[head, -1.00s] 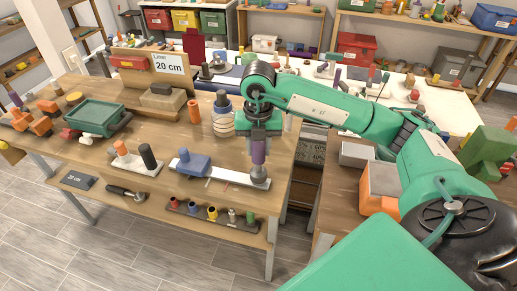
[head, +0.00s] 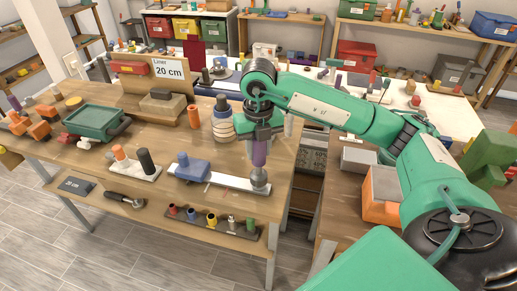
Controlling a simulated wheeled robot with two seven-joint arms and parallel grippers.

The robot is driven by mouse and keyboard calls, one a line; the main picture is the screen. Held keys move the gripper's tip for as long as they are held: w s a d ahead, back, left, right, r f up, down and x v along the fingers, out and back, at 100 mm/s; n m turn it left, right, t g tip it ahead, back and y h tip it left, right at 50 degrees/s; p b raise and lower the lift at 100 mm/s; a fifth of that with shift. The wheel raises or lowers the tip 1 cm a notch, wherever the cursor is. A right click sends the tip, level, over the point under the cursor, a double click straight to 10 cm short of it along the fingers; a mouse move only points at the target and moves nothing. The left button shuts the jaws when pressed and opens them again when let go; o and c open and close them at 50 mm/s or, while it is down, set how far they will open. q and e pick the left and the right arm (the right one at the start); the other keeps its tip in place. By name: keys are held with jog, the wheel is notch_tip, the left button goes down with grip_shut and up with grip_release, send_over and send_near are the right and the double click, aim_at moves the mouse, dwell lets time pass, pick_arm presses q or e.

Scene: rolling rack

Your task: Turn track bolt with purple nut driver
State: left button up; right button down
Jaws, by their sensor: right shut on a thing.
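My right gripper (head: 261,131) points down over the right end of the wooden table and is shut on the purple nut driver (head: 259,152). The driver stands upright, its grey lower end (head: 259,181) at the right end of the white track (head: 225,179). The track bolt is hidden under the driver's end, so I cannot tell how they meet. A blue block (head: 193,168) sits on the track's left part. My left gripper is not in view.
A white plate with an orange and a black post (head: 135,168) lies left of the track. A striped roll (head: 223,123) stands behind it. An orange box (head: 381,205) is at the right.

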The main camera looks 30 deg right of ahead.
jog(key=shift+r+p, duration=1.65)
jog(key=shift+r, duration=1.45)
jog(key=m, duration=0.5)
jog(key=shift+m, duration=0.3)
jog(key=m+p, duration=0.1)
jog(key=m, duration=0.4)
jog(key=shift+m, duration=0.3)
jog(key=shift+f, duration=0.1)
